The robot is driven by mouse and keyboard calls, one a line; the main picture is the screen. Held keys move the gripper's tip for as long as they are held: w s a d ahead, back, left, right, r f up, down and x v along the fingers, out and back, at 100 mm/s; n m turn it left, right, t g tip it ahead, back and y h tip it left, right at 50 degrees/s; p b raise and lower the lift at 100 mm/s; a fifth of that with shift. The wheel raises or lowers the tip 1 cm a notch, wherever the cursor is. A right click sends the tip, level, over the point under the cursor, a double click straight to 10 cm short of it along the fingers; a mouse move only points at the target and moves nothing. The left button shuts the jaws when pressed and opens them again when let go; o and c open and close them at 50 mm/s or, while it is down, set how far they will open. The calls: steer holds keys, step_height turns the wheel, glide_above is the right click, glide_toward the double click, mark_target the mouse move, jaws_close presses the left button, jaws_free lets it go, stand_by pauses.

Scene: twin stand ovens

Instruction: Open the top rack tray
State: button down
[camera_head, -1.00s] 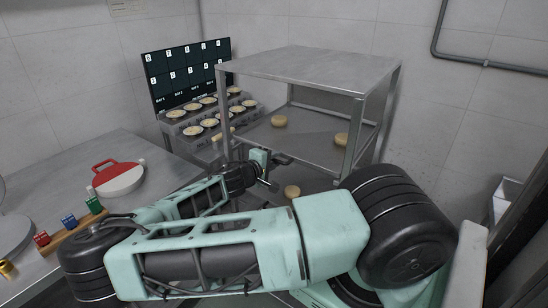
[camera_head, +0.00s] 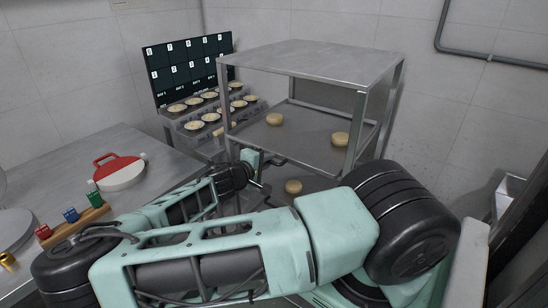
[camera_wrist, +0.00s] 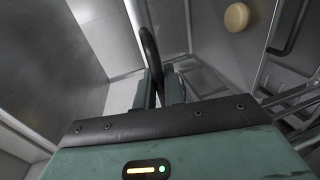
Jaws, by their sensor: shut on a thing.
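The rack (camera_head: 310,62) is an open metal stand with a flat top. Its top rack tray (camera_head: 305,127) is a grey sheet with two round buns (camera_head: 275,119) on it. My gripper (camera_head: 258,166) is at the tray's front edge, partly hidden behind my arm. In the wrist view my gripper (camera_wrist: 161,88) is shut on a dark, bar-like handle (camera_wrist: 149,45) that rises between its fingers. I cannot see clearly where the handle joins the tray.
A lower level holds another bun (camera_head: 293,187); it also shows in the wrist view (camera_wrist: 237,17). A stepped case of filled cups (camera_head: 205,112) stands left of the rack. A counter (camera_head: 150,150) holds a red-and-white round item (camera_head: 120,173).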

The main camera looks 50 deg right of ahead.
steer(key=f+v, duration=0.2)
steer(key=v, duration=0.9)
steer(key=a+f+b+v, duration=0.1)
steer(key=f+v, duration=0.1)
steer(key=v, duration=0.9)
steer(key=shift+s+f+b, duration=0.15)
steer(key=shift+f+b, duration=0.1)
steer(key=shift+b, duration=0.05)
steer(key=shift+d, duration=0.1)
steer(key=c, duration=1.6)
jaws_free()
steer(key=shift+c, duration=0.2)
steer(key=b+v, duration=0.5)
steer(key=v, duration=1.2)
steer(key=shift+a, duration=0.2)
steer(key=shift+s+r, duration=0.1)
steer(key=shift+s, duration=0.05)
